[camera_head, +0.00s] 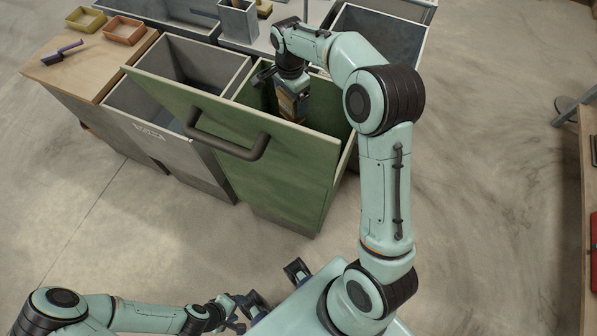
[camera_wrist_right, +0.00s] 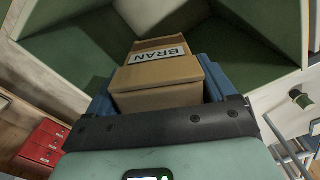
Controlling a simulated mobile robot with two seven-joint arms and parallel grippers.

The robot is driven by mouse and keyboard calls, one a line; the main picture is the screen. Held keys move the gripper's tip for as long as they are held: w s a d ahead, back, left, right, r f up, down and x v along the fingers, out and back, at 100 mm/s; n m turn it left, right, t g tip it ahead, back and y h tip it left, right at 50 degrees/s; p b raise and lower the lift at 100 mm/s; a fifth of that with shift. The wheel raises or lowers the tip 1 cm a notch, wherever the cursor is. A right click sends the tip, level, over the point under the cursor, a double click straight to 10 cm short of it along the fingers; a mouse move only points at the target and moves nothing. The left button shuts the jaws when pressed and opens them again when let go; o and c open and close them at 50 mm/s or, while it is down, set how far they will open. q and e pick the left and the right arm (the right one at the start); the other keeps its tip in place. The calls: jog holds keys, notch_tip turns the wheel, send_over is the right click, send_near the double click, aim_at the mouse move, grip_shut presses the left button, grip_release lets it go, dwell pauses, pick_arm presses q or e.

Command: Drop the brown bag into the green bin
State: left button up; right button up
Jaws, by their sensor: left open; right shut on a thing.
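The brown bag (camera_wrist_right: 155,92), with a white label reading BRAN, sits between the blue fingers of my right gripper (camera_wrist_right: 158,88) in the right wrist view. In the head view my right gripper (camera_head: 291,88) points down into the open top of the green bin (camera_head: 290,185). The bag (camera_head: 293,106) hangs below it, inside the bin's opening and partly hidden by the gripper. Green bin walls (camera_wrist_right: 70,55) surround the bag in the wrist view. My left gripper (camera_head: 243,308) is open and empty, low in the head view, away from the bin.
Grey bins (camera_head: 150,115) stand left of the green bin, whose front has a dark handle (camera_head: 226,143). A wooden top (camera_head: 90,65) holds a yellow tray (camera_head: 86,19), an orange tray (camera_head: 124,30) and a dark scoop (camera_head: 62,52).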

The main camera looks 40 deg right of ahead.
jog(key=shift+s+f, duration=0.1)
jog(key=shift+f, duration=0.45)
notch_tip(320, 180, down, 4)
jog(key=b, duration=0.3)
jog(key=shift+f+b, duration=0.2)
jog(key=shift+b, duration=0.15)
pick_arm(q)
jog(key=f, duration=0.1)
jog(key=s+f, duration=0.1)
jog(key=f, duration=0.2)
jog(key=shift+s, duration=0.4)
pick_arm(e)
jog(key=o, duration=1)
jog(key=shift+r, duration=0.1)
notch_tip(320, 180, up, 13)
jog(key=shift+r+p, duration=0.15)
jog(key=shift+p, duration=1)
pick_arm(q)
jog(key=shift+w+r, duration=0.25)
jog(key=shift+r, duration=0.3)
jog(key=shift+w+r, duration=0.2)
jog(key=shift+r, duration=0.35)
jog(key=shift+s, duration=0.1)
